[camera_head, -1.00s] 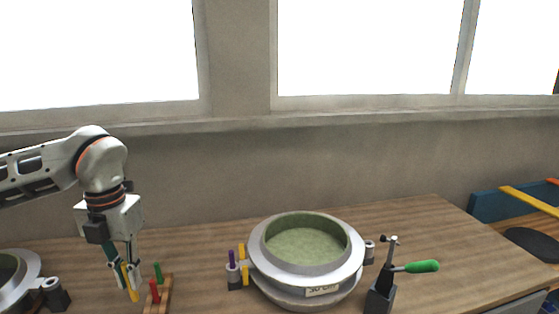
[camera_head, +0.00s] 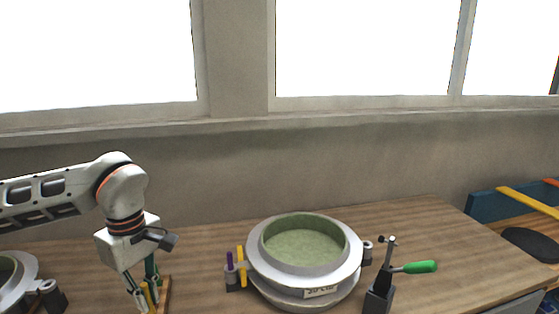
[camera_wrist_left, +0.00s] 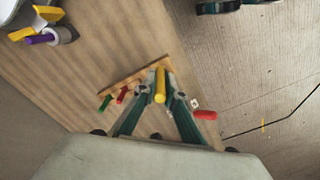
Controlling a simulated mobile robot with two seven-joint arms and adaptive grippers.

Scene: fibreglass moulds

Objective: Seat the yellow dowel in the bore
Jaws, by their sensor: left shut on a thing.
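My left gripper (camera_head: 143,297) is shut on a yellow dowel (camera_wrist_left: 160,84), which stands out between the green-and-grey fingers in the left wrist view. In the head view the gripper is low at the left, over the wooden rack (camera_head: 166,292), and partly hides it. A round grey mould (camera_head: 305,282) with a green inside sits right of the gripper, well apart from it. At its left side a lug holds a purple dowel (camera_head: 230,261), with a yellow piece (camera_head: 241,262) beside it. I cannot tell which hole is the bore. My right gripper is not in view.
The rack bears a green dowel (camera_wrist_left: 105,102) and a red dowel (camera_wrist_left: 122,94); another red piece (camera_wrist_left: 204,114) shows farther right. A green-handled clamp (camera_head: 380,290) stands right of the mould. A second mould (camera_head: 12,285) is at the left edge. The table's back right is clear.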

